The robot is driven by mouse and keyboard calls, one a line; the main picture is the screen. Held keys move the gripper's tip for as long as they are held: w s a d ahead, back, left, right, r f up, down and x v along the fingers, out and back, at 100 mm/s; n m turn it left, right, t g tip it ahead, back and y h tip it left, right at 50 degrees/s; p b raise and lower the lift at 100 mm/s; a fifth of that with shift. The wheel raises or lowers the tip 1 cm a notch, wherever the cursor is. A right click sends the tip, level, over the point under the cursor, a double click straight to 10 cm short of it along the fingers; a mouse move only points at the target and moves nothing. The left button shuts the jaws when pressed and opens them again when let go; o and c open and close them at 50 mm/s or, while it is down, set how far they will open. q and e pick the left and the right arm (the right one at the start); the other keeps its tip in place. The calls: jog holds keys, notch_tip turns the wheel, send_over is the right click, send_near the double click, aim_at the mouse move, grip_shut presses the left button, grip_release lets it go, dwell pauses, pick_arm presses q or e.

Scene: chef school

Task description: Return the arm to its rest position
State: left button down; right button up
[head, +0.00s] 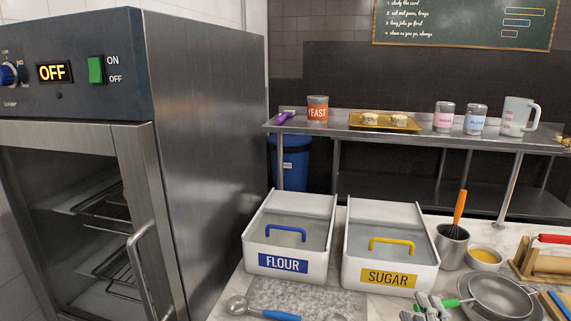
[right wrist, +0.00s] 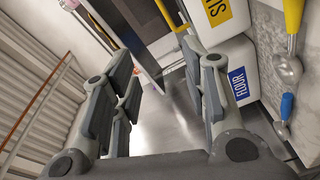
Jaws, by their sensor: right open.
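My right gripper (head: 430,307) shows small at the bottom edge of the head view, over the counter and beside the strainer's green handle. In the right wrist view, my right gripper (right wrist: 160,85) has its two grey fingers spread wide apart, with nothing held between them. My left gripper is in neither view.
The flour bin (head: 262,286) and sugar bin (head: 365,287) stand on the counter. A blue-handled scoop (head: 237,306), a strainer (head: 500,294) and a whisk pot (head: 452,248) are near. A steel proofer cabinet (head: 208,150) fills the left. A shelf (head: 350,131) runs behind.

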jog(key=s+f+m+g, duration=0.7)
jog(key=s+f+g, duration=0.15)
jog(key=f, duration=0.55)
jog(key=s+a+f+m+g+y, duration=0.1)
jog(key=s+a+f+m+g, duration=0.15)
jog(key=s+f, duration=0.4)
jog(key=s+a+f+m+g+y, duration=0.1)
jog(key=s+a+f+m+g, duration=0.2)
jog(key=s, duration=0.6)
notch_tip(320, 180, down, 26)
jog(key=s+n+g, duration=0.2)
jog(key=s+d+f+g, duration=0.1)
jog(key=s+d+f, duration=0.2)
jog(key=s+f, duration=1.2)
jog(key=shift+s+f, duration=0.15)
jog(key=shift+s, duration=0.4)
